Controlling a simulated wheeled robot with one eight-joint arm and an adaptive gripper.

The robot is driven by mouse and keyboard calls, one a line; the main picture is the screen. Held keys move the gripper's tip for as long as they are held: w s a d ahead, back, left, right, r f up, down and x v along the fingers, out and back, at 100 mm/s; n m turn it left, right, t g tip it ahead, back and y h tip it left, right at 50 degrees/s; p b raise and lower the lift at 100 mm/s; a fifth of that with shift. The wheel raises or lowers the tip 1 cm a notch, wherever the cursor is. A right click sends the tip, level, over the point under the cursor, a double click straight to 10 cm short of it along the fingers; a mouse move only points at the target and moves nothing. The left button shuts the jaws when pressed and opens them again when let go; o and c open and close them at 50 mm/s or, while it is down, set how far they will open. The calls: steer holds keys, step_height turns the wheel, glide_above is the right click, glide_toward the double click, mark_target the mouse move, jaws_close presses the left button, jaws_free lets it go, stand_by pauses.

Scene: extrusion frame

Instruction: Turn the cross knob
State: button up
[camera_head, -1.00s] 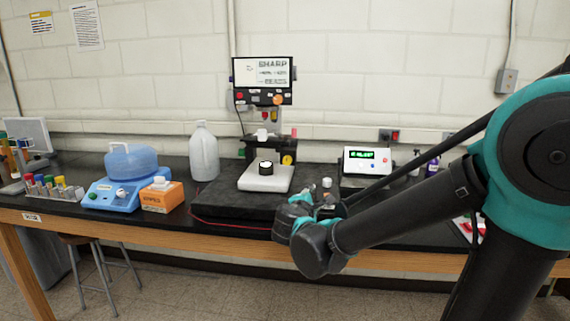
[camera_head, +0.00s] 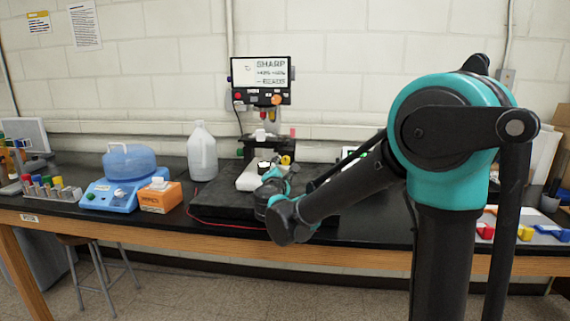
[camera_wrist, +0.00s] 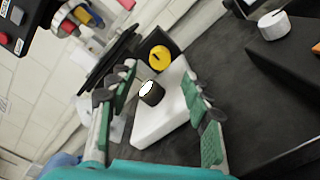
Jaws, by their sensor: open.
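No knob is clearly cross-shaped at this size. A black round knob with a white top (camera_wrist: 152,93) stands on a white block (camera_wrist: 150,122); the knob also shows in the head view (camera_head: 264,166). A yellow round knob (camera_wrist: 160,57) with a dark mark sits just beyond it on a dark box. My gripper (camera_wrist: 160,82) is open and empty, with green-padded fingers on either side of the black knob in the picture. Whether they are level with it I cannot tell. In the head view my wrist hides part of the white block (camera_head: 248,182).
A monitor panel (camera_head: 262,80) with coloured buttons stands above the white block. A white jug (camera_head: 202,152), an orange box (camera_head: 165,198) and a blue device (camera_head: 112,196) stand to the left. A white round knob (camera_wrist: 274,25) shows at upper right in the wrist view.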

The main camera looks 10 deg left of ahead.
mark_target(285, 162)
steer(key=w, duration=0.6)
steer(key=shift+w+d, duration=0.15)
steer(key=shift+w, duration=0.2)
steer(key=shift+c, duration=0.5)
jaws_close()
steer(key=m, duration=0.4)
steer(key=shift+m, duration=0.4)
steer(key=m, duration=0.4)
steer(key=shift+m, duration=0.4)
